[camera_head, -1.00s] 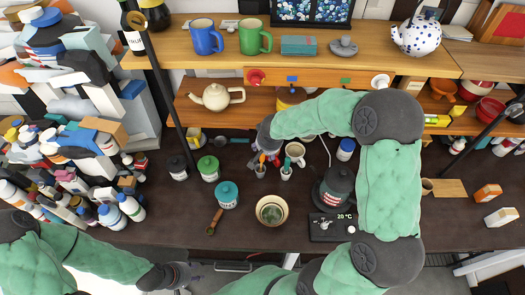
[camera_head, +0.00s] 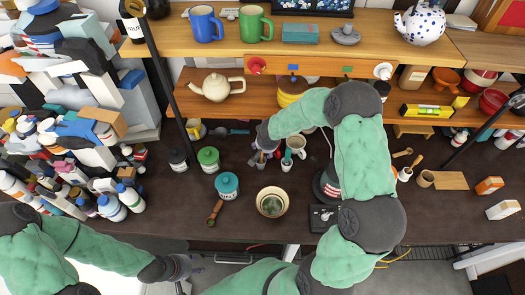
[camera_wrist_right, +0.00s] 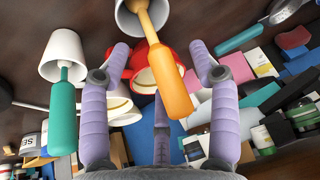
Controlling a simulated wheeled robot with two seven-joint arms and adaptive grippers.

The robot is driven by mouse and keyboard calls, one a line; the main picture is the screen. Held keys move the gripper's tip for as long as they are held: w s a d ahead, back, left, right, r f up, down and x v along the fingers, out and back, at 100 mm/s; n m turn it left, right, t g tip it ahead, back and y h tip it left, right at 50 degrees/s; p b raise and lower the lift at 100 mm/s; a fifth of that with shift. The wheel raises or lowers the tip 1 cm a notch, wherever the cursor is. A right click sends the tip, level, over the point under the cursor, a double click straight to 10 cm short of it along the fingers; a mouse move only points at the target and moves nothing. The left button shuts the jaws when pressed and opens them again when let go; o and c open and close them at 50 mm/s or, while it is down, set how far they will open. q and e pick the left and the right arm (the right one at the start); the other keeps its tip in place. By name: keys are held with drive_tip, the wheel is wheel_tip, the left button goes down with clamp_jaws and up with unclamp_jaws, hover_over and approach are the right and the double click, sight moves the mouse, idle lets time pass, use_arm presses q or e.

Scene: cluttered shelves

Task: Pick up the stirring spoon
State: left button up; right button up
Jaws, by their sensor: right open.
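An orange-handled utensil (camera_wrist_right: 172,75) stands in a pale cup (camera_wrist_right: 128,18) in the right wrist view. Its head is hidden in the cup, so I cannot tell for sure that it is the stirring spoon. My right gripper (camera_wrist_right: 158,88) is open, its two lavender fingers on either side of the orange handle. In the head view my right gripper (camera_head: 259,158) is over the small utensil cups and partly hides them. A teal-handled utensil (camera_wrist_right: 62,110) stands in a white cup (camera_wrist_right: 63,55) beside it. My left gripper (camera_head: 188,266) is low at the counter's front edge, away from the cups.
A bowl (camera_head: 271,203), a teal-lidded jar (camera_head: 227,185) and a green-lidded jar (camera_head: 208,158) stand nearby. The shelf with a cream teapot (camera_head: 216,88) is behind. The dark counter's front left is mostly clear.

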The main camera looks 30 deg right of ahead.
drive_tip(key=c, duration=1.1)
drive_tip(key=shift+r, duration=0.15)
